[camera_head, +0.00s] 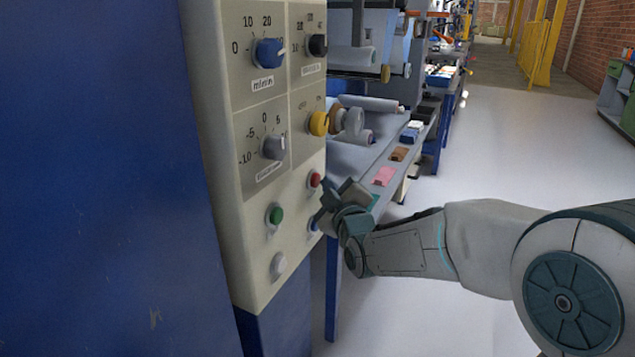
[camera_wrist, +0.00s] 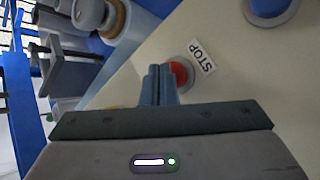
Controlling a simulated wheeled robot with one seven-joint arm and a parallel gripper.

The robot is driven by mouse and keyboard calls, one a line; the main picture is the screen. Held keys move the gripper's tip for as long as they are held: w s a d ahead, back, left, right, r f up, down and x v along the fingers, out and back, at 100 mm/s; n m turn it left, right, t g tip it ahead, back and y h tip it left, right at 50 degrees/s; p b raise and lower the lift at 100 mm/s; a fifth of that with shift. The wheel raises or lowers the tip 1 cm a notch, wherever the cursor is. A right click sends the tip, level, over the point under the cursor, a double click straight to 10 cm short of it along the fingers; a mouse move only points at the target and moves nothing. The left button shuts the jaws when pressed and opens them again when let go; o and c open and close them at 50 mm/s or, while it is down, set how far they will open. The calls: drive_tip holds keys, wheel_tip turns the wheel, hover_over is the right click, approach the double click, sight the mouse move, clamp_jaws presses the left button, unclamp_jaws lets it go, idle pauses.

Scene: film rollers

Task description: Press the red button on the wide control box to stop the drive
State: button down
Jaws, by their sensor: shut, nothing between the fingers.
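The wide control box (camera_head: 300,245) is a cream panel on the left in the head view, with knobs above and buttons below. Its red button (camera_head: 315,180) sits at the panel's lower right. In the wrist view the red button (camera_wrist: 180,74) lies beside a STOP label (camera_wrist: 203,54), its left part hidden behind my fingers. My gripper (camera_head: 326,205) is shut and empty, close to the panel and just below and right of the red button in the head view. The fingertips also show in the wrist view (camera_wrist: 160,72). I cannot tell whether they touch the button.
A green button (camera_head: 275,215), a white button (camera_head: 278,265) and a partly hidden blue button (camera_head: 314,224) are close by. Dials and a yellow knob (camera_head: 319,123) sit above. Rollers (camera_head: 355,122) and a bench stand behind the panel. The floor at right is clear.

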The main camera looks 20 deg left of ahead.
drive_tip(key=shift+a+b, duration=0.35)
drive_tip(key=shift+a, duration=0.1)
idle(0.5)
idle(0.3)
drive_tip(key=shift+d+b, duration=0.4)
drive_tip(key=shift+d, duration=0.45)
drive_tip(key=d, duration=0.1)
drive_tip(key=d+b, duration=0.1)
drive_tip(key=d, duration=0.3)
drive_tip(key=shift+s, duration=0.25)
idle(0.5)
